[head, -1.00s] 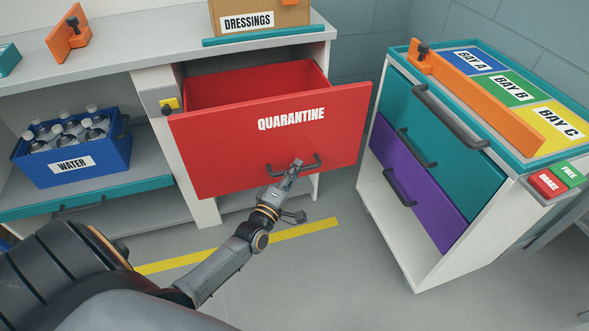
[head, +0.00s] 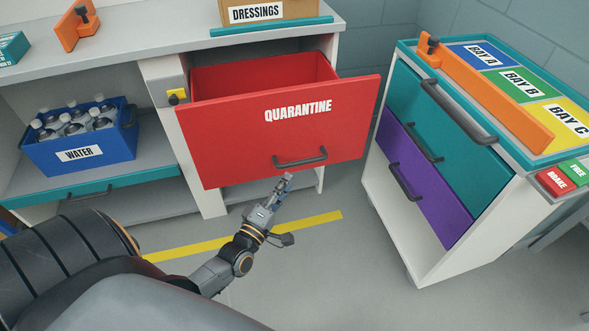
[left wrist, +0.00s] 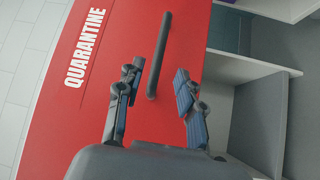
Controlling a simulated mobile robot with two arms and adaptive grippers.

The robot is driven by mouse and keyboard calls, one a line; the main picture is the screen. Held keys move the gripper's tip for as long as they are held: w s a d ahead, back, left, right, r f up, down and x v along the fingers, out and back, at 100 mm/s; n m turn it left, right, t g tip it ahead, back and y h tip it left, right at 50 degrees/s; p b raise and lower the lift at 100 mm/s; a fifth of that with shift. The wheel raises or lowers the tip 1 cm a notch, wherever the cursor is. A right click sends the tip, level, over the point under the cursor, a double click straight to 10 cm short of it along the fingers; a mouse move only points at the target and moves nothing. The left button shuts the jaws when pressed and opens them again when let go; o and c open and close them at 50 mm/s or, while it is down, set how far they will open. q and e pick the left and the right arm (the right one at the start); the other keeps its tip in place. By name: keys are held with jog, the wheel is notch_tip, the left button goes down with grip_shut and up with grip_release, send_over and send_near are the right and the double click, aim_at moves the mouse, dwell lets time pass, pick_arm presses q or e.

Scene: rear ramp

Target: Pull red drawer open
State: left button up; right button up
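The red drawer (head: 235,128), labelled QUARANTINE, stands pulled out of the white cabinet, with its inside showing from above. Its dark bar handle (head: 301,160) is on the lower front. My left gripper (head: 282,185) is just below and in front of the handle, apart from it. In the left wrist view, the left gripper (left wrist: 160,85) has its two fingers spread, with nothing between the pads. The handle (left wrist: 159,55) stands ahead of the fingers there, on the red front (left wrist: 110,60). My right gripper is not in view.
A white cart (head: 437,240) with teal and purple drawers stands close on the right. A blue water crate (head: 85,160) sits on the left shelf. A dressings box (head: 290,8) is on the counter. The floor (head: 320,265) before the drawer is clear.

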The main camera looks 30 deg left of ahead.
pick_arm(q)
jog(key=shift+s+d+f, duration=0.1)
jog(key=shift+s+f, duration=0.05)
jog(key=shift+s, duration=0.7)
jog(key=shift+s+d+f, duration=0.1)
jog(key=shift+s, duration=0.75)
